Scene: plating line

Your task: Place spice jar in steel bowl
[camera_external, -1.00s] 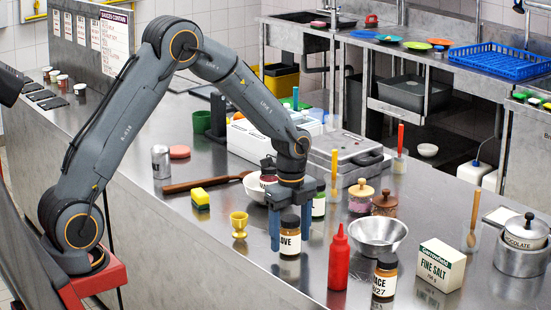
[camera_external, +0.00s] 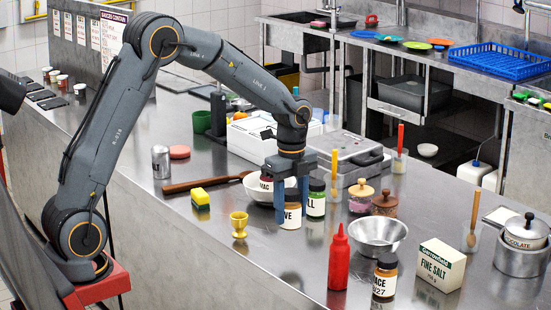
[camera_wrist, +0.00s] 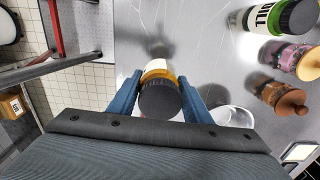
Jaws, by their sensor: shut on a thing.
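My gripper (camera_external: 291,198) is shut on a spice jar (camera_external: 292,216) with a dark lid, orange-brown contents and a white label ending in "OVE". The jar is upright and raised above the counter. In the wrist view, its dark lid (camera_wrist: 160,99) sits between the blue fingers of my gripper (camera_wrist: 160,92). The steel bowl (camera_external: 377,235) stands on the counter to the right of the held jar, and it looks empty. In the wrist view, part of the bowl (camera_wrist: 235,115) shows right of the fingers.
A red squeeze bottle (camera_external: 339,262), a mace jar (camera_external: 385,277) and a salt box (camera_external: 441,265) stand around the bowl's near side. A green dill jar (camera_external: 316,203) and a wooden-lidded jar (camera_external: 384,203) stand behind. A yellow egg cup (camera_external: 239,224) is left.

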